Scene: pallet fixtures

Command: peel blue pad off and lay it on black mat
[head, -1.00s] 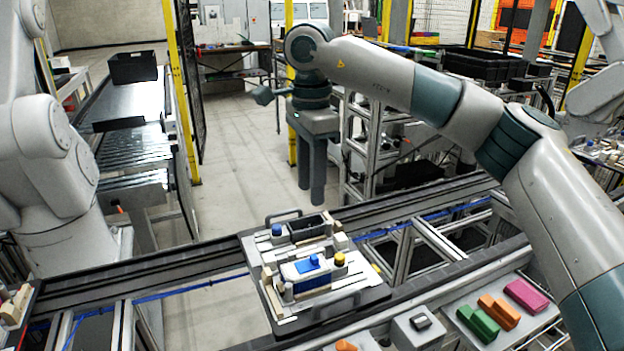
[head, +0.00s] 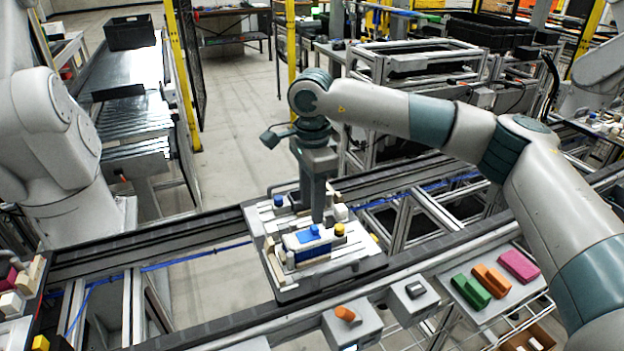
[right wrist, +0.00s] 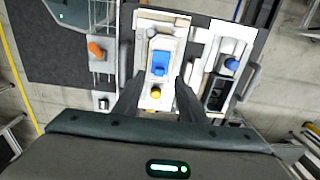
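The blue pad (head: 311,233) lies on a white block (head: 300,243) in the grey pallet fixture (head: 335,283). In the right wrist view the blue pad (right wrist: 159,62) is on the white block, above a yellow round cap (right wrist: 155,94). My right gripper (head: 318,219) points down just behind the pad in the head view. In the right wrist view my right gripper (right wrist: 157,84) has its fingers apart on either side of the white block, with nothing gripped. I cannot tell which dark surface is the black mat. My left gripper is not in view.
A blue knob (right wrist: 231,64) and dark recess (right wrist: 217,92) stand beside the block. Orange (head: 346,314), green (head: 470,291) and pink (head: 518,265) pieces lie in front and right. Conveyor rails run behind and before the pallet.

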